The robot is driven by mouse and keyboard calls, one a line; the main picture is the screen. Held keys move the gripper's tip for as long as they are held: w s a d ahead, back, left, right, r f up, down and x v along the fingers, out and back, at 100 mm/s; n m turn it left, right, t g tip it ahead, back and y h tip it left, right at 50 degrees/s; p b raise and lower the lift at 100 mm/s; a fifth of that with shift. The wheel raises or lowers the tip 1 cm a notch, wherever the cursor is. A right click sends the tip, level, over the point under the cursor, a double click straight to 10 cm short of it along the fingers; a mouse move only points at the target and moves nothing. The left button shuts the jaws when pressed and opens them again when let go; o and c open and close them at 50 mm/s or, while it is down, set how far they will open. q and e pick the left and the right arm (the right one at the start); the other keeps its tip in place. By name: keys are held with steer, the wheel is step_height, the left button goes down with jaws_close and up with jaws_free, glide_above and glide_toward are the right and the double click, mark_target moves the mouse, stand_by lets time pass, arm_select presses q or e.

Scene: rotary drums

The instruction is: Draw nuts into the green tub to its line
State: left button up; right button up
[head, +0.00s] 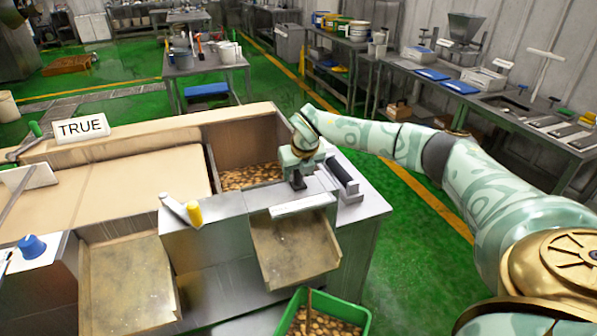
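The green tub (361,316) stands on the floor at the bottom of the head view, below the right-hand metal chute (295,250). Brown nuts (325,326) show inside it, and the frame's edge cuts it off. No fill line can be made out. More nuts (250,177) lie in the hopper behind the chute. My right gripper (297,182) points down at a small dark part on the metal housing above this chute. Its fingers are too small and dark to tell whether they grip it. My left gripper is not in view.
A second chute (130,285) is at the left. A white and yellow cylinder (185,211) lies on the housing, and a blue knob (33,246) sits at far left. Green floor is open at right.

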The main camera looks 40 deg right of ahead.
steer(key=shift+r, duration=0.1)
steer(key=p+v, duration=0.2)
steer(key=v, duration=1.4)
steer(key=shift+p, duration=0.3)
stand_by(4.4)
